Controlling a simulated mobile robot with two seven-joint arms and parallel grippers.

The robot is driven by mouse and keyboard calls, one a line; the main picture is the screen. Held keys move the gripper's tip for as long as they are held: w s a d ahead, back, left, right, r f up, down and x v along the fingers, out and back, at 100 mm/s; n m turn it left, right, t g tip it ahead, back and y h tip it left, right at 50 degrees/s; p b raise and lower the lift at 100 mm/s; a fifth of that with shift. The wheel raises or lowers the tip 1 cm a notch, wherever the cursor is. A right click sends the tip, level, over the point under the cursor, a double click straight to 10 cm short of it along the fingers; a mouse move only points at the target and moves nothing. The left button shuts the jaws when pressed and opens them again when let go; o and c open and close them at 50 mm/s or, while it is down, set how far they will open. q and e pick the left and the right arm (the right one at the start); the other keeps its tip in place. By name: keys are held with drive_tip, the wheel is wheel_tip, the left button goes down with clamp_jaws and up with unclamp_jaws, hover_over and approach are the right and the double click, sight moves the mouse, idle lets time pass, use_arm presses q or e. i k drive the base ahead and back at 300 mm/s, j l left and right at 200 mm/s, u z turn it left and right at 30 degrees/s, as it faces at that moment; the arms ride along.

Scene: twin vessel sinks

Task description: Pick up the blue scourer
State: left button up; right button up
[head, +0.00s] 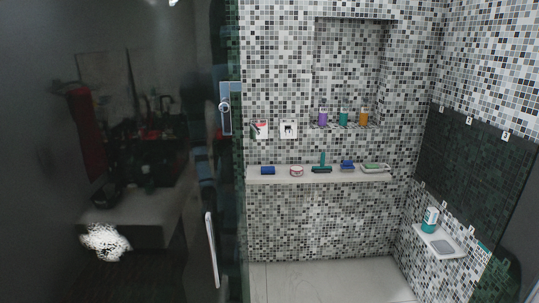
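A small dark-blue block (267,170) lies at the left end of the pale ledge (280,179) in the tiled shower, in the head view. A second blue thing (347,165) sits on the same ledge further right, between a teal squeegee-like tool (322,164) and a light soap dish (376,168). Both blue things are small, and I cannot tell for sure which is the scourer. Neither of my grippers is in view.
A dark glass door with a vertical handle (211,250) fills the left. A round red-and-white item (297,171) is on the ledge. Bottles, one purple (323,117), stand in the niche. A corner shelf (440,241) holds a teal-and-white bottle (430,219). The shower floor (330,280) looks clear.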

sight(265, 170)
drive_tip(key=i+l, duration=0.4)
drive_tip(key=i+l+z, duration=0.1)
drive_tip(key=i+l, duration=0.35)
drive_tip(key=i, duration=0.15)
